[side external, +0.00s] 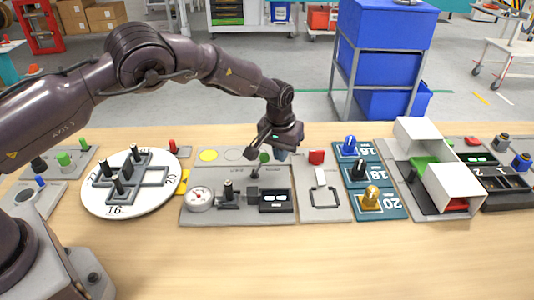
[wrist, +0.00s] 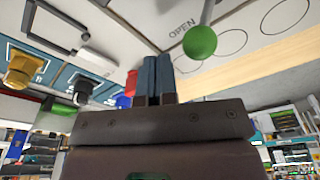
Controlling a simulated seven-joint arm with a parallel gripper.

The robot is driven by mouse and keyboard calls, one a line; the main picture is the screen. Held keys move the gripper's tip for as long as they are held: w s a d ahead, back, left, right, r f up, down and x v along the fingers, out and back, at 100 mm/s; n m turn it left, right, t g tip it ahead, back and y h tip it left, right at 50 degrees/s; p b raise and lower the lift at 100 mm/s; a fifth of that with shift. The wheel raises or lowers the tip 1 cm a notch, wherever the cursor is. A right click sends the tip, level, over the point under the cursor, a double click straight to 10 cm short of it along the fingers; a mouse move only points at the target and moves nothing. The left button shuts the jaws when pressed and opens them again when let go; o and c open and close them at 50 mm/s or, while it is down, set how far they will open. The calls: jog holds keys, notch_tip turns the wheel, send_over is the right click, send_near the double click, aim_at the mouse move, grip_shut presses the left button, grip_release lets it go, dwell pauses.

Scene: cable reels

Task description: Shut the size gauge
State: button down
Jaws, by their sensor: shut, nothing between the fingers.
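The size gauge (side external: 238,212) is a grey panel in the middle of the bench, with a round dial (side external: 200,197), a small block and a dark display (side external: 276,200). A lever with a green ball knob (side external: 264,157) stands at its back edge. In the wrist view the green knob (wrist: 200,41) is close by, on its stem, near the printed word OPEN. My gripper (side external: 281,155) is beside the knob, on its right in the side view. Its two blue fingers (wrist: 154,72) are together and empty, apart from the knob.
A latch panel with a red block (side external: 316,157) and wire loop is right of the gauge. Blue plates with knobs (side external: 370,197) and a white-flapped box (side external: 452,187) stand farther right. A round white board with pegs (side external: 97,203) is left. The bench front is clear.

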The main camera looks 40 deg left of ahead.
aim_at(262, 155)
jog(key=shift+f, duration=0.85)
jog(key=shift+s+a, duration=1.75)
jog(key=shift+w+d, duration=0.1)
jog(key=shift+d, duration=0.05)
jog(key=shift+w+d+r, duration=0.1)
jog(key=shift+w+d, duration=0.25)
notch_tip(262, 155, up, 7)
jog(key=shift+f, duration=0.1)
